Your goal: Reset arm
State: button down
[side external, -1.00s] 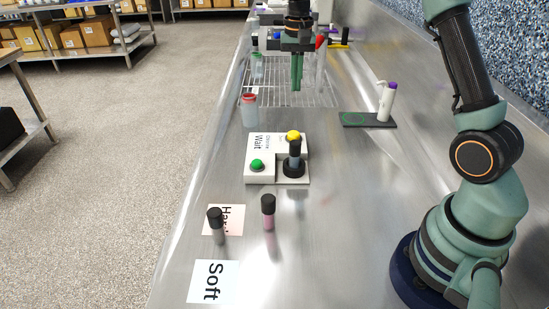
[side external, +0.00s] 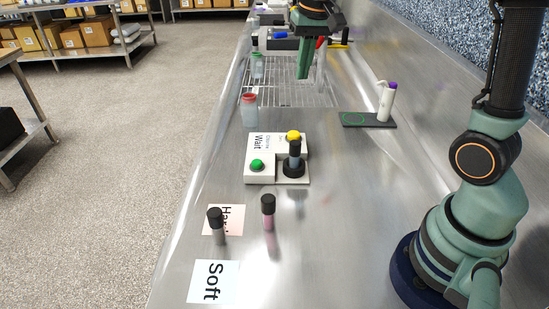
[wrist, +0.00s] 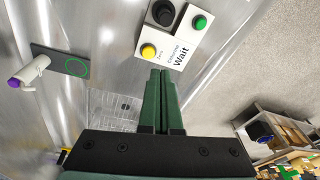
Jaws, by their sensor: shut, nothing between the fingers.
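My gripper (side external: 303,75) hangs in the air above the wire rack (side external: 285,100) at the far part of the steel bench, in the side view. Its green fingers point down, are shut together and hold nothing. In the wrist view the fingers (wrist: 160,74) also sit side by side, with the button box beyond their tips. The fingers touch no object.
A white button box (side external: 256,146) with green and yellow buttons stands mid-bench. A red-lidded jar (side external: 249,112) stands behind it. Two black-capped vials (side external: 268,211) (side external: 216,227) stand near the paper cards. A purple-topped white bottle (side external: 387,103) stands on a dark pad (side external: 353,119).

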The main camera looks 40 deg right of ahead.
jog(key=s+a+n+t, duration=0.1)
jog(key=s+a+n, duration=0.1)
jog(key=s, duration=0.4)
jog(key=s+a+n+t, duration=0.2)
jog(key=s+a+n, duration=0.1)
jog(key=s, duration=0.4)
jog(key=shift+s+a+f+n+t, duration=0.2)
jog(key=shift+a+f+n+t, duration=0.1)
jog(key=shift+a, duration=0.25)
